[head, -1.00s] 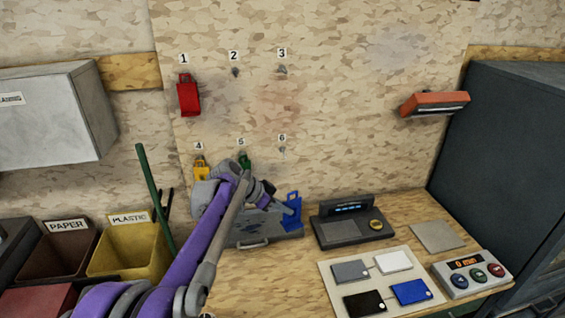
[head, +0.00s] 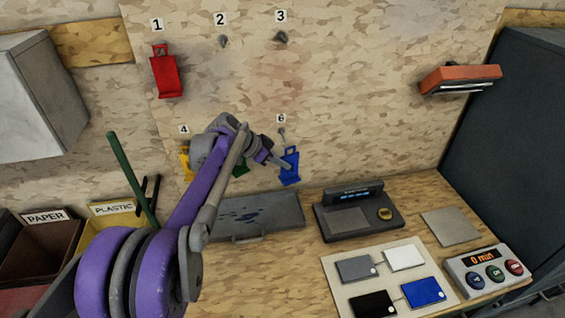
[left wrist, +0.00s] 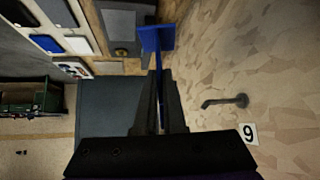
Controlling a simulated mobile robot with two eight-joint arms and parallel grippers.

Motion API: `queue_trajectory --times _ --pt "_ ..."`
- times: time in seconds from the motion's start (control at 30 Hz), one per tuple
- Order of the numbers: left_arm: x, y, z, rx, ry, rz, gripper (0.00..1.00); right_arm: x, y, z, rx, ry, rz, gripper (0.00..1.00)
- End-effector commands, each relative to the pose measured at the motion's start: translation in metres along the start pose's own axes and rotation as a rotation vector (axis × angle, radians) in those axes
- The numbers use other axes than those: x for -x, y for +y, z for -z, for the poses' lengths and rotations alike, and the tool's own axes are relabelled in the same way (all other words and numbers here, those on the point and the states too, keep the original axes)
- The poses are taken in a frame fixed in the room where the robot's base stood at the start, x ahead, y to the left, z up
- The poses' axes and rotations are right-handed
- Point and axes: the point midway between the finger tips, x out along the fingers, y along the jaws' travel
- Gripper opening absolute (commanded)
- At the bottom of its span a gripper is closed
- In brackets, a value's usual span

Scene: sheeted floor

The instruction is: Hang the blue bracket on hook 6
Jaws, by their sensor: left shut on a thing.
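The blue bracket (head: 290,168) is held by my left gripper (head: 283,164), in front of the board just below hook 6 (head: 282,133). In the left wrist view the bracket (left wrist: 155,40) sits between the two dark, closed fingers. Hook 6 also shows there (left wrist: 226,101), dark and bent, with nothing on it. It is beside the fingers and apart from the bracket. Its label (left wrist: 248,134) appears turned over. In the head view label 6 (head: 281,118) is above the hook. My right gripper is not in view.
A red bracket (head: 166,77) hangs on hook 1; hooks 2 (head: 223,41) and 3 (head: 282,37) are bare. Yellow (head: 185,161) and green (head: 241,169) pieces are partly behind my arm. An orange fixture (head: 459,79) juts out at right. A bench (head: 300,266) with devices lies below.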

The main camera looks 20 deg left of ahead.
Motion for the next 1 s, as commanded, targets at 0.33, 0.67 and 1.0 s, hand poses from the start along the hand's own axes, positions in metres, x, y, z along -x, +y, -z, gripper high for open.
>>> queue_trajectory --times 0.33,0.67,1.0 --pt "-0.005 -0.021 0.003 0.0 0.001 0.0 0.0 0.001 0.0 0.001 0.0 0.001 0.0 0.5" --pt "-0.009 -0.04 0.006 0.001 0.001 0.0 0.0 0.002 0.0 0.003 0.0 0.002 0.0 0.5" --pt "-0.014 -0.06 0.009 0.001 0.001 0.001 0.0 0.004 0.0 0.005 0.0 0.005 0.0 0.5"
